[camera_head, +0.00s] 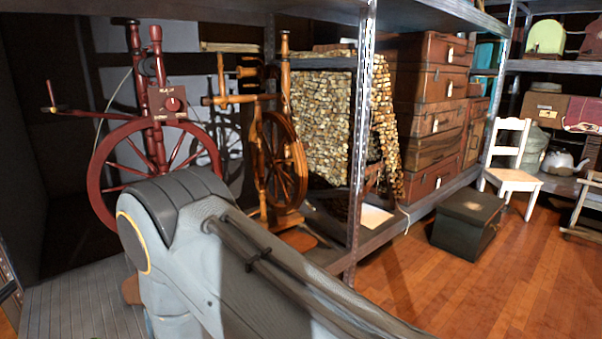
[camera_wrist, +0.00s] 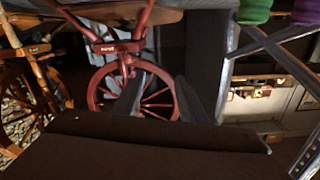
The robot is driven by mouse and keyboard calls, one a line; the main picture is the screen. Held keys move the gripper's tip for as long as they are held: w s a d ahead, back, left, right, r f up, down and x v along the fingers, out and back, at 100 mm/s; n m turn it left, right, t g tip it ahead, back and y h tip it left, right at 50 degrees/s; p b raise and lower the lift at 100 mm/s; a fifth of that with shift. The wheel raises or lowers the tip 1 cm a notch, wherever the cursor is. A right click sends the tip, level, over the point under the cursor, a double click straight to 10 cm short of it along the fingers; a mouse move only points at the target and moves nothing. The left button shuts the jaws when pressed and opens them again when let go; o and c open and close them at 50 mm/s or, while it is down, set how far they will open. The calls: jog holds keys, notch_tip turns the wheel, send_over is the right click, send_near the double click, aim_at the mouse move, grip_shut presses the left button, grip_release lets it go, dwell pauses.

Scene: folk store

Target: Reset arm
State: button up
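My gripper (camera_wrist: 158,90) shows in the wrist view as two dark fingers standing apart with nothing between them. Beyond the fingers is a red spinning wheel (camera_wrist: 104,92), behind the gap and apart from them as far as I can tell. In the head view my grey arm (camera_head: 250,265) stretches across the lower middle, and my gripper is hidden from that view. The red spinning wheel (camera_head: 96,182) stands behind my arm on the left, its lower part partly covered by the arm.
A brown spinning wheel (camera_head: 297,160) stands right of the red one, on a metal shelf. Stacked brown suitcases (camera_head: 422,118) fill the shelf's middle. A dark green box (camera_head: 467,228) and a white chair (camera_head: 513,180) stand on the wooden floor, which is clear at the front right.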

jog(key=s+d+r+g+h, duration=0.3)
jog(key=d+r+g+h, duration=0.25)
jog(key=d+r, duration=0.35)
jog(key=s+d+r+g+h, duration=0.2)
jog(key=s+d+r+g, duration=0.2)
jog(key=s+d, duration=0.8)
jog(key=s+d+r+g+h, duration=0.3)
jog(key=s+d+r+g, duration=0.15)
jog(key=s+d, duration=0.7)
jog(key=d+r+m+p, duration=0.3)
jog(key=d+r+p, duration=0.8)
jog(key=r+p, duration=0.2)
jog(key=w+d+r+m+p, duration=0.1)
jog(key=d+r+m+p, duration=0.1)
jog(key=d+r+p, duration=0.9)
notch_tip(320, 180, up, 3)
jog(key=h+p, duration=0.1)
jog(key=p, duration=0.5)
jog(key=shift+d+m, duration=0.15)
jog(key=shift+m, duration=0.25)
